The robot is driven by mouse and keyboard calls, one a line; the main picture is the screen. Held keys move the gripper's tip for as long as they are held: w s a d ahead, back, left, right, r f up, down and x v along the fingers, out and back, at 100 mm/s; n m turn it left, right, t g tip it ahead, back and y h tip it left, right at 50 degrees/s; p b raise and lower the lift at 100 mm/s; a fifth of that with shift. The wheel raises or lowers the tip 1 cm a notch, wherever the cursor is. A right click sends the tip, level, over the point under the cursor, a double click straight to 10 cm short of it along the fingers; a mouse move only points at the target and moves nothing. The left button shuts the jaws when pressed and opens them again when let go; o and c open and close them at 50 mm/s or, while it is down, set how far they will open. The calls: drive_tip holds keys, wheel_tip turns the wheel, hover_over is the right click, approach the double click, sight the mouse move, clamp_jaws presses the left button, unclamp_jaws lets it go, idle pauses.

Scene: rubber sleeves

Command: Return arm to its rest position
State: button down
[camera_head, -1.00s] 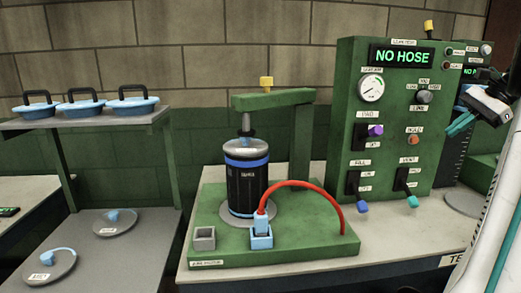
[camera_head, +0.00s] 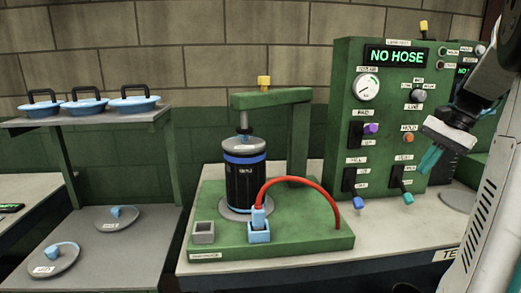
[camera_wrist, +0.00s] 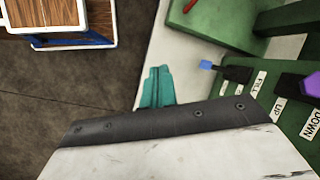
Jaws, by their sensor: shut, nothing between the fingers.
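My gripper (camera_head: 430,160) is at the right of the head view, in front of the right part of the green control panel (camera_head: 345,130). Its teal fingers point down and to the left, are together and hold nothing. In the wrist view the teal fingers (camera_wrist: 157,87) also show close together, above the floor and the pale table edge. My arm runs along the right edge of the head view and hides part of the panel area behind it.
The panel's display reads NO HOSE. Its blue lever (camera_head: 358,203) and teal lever (camera_head: 408,198) stick out near my gripper. A green fixture (camera_head: 310,240) holds a black cylinder (camera_head: 244,180) and a red hose (camera_head: 325,197). A shelf (camera_head: 130,117) with blue-lidded pieces stands left.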

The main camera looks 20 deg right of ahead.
drive_tip(key=s+a+f+n+h, duration=0.1)
drive_tip(key=a+n, duration=0.4)
drive_tip(key=a, duration=0.6)
drive_tip(key=s+a+f+n+h, duration=0.1)
drive_tip(key=s+a+f+n, duration=0.2)
drive_tip(key=a, duration=0.9)
drive_tip(key=s+a+f+n+h, duration=0.2)
drive_tip(key=s+a+n, duration=0.4)
drive_tip(key=a, duration=0.5)
drive_tip(key=shift+s+a+f+n+g, duration=0.2)
drive_tip(key=shift+s+n+g, duration=0.2)
drive_tip(key=shift+n, duration=0.2)
